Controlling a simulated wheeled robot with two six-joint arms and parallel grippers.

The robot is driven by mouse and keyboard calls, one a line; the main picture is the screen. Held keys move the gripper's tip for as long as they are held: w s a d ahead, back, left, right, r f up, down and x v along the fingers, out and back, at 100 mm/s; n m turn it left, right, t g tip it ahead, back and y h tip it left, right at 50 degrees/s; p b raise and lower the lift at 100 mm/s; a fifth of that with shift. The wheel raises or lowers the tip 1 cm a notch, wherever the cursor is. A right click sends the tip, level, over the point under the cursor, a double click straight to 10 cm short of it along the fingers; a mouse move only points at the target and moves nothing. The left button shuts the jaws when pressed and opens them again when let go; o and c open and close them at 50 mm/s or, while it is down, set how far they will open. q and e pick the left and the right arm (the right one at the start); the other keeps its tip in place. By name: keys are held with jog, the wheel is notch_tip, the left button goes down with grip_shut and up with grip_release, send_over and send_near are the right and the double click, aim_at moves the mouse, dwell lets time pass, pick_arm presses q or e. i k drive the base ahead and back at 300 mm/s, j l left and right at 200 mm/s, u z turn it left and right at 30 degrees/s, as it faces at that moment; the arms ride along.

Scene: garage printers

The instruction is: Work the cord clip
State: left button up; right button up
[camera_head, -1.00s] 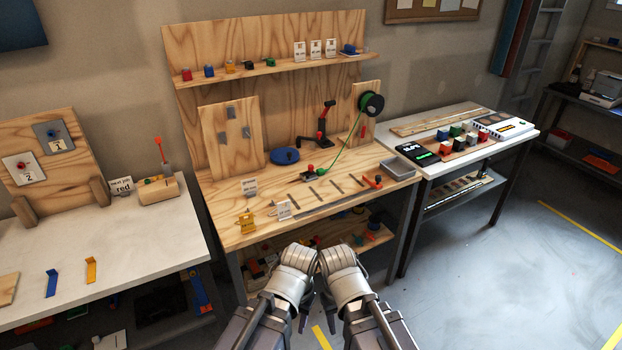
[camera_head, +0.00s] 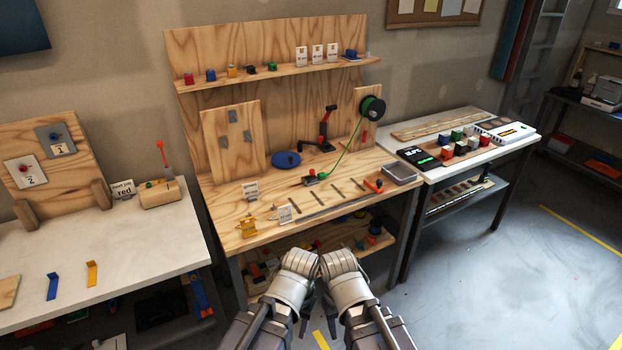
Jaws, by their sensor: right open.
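I cannot tell for sure which thing is the cord clip. A small yellow-orange clip-like piece (camera_head: 249,228) stands at the front left of the wooden workbench (camera_head: 232,203). A blue bent strip (camera_head: 52,286) and a yellow bent strip (camera_head: 91,273) lie on the white table at left. A green cord (camera_head: 350,146) runs from a black spool (camera_head: 372,108) down to a small device (camera_head: 311,177) on the bench. My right gripper (camera_head: 330,308) is open, low in front of the bench, touching nothing I can see. My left gripper (camera_head: 306,312) is beside it, its jaws unclear.
A blue disc (camera_head: 286,159), a black-and-red arm stand (camera_head: 322,134) and a grey tray (camera_head: 399,173) are on the bench. Thin dark strips lie along its front. A white table (camera_head: 170,235) stands left, another table with coloured blocks right. Grey floor (camera_head: 480,290) is clear at right.

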aim_at(312, 176)
jog(key=i+l, duration=0.2)
jog(key=i, duration=0.2)
jog(key=i+l+z, duration=0.1)
jog(key=i+l, duration=0.3)
jog(key=i, duration=0.35)
